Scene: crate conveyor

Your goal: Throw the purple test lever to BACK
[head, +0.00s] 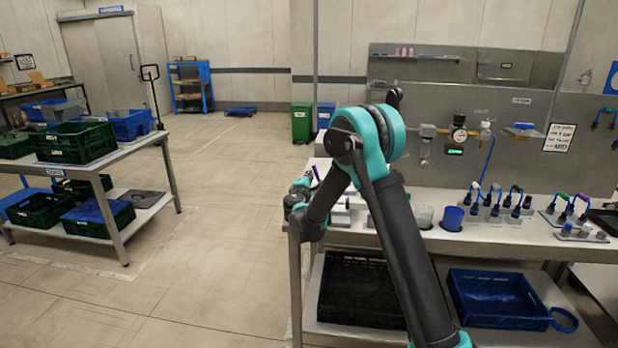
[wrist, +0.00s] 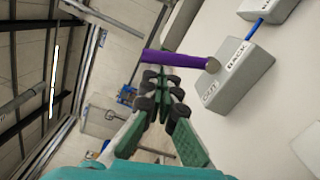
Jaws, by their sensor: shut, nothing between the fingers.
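The purple test lever (wrist: 175,59) is a straight rod in the wrist view. Its right end meets a round grey piece at a grey block (wrist: 238,78) marked OUT and BACK. The rod sticks out to the left from the block, on the OUT label's side. My gripper (wrist: 157,75) is shut and empty, its fingertips just below the rod in the picture; I cannot tell whether they touch it. In the head view my gripper (head: 299,190) is by the bench's left end, and a small bit of the purple lever (head: 316,173) shows beside it. My arm hides the block there.
The bench (head: 452,236) holds a blue cup (head: 452,218) and several blue-handled levers (head: 495,200) to the right. A black crate (head: 360,290) and a blue crate (head: 492,298) sit on its lower shelf. Open floor lies left, before a table of crates (head: 75,143).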

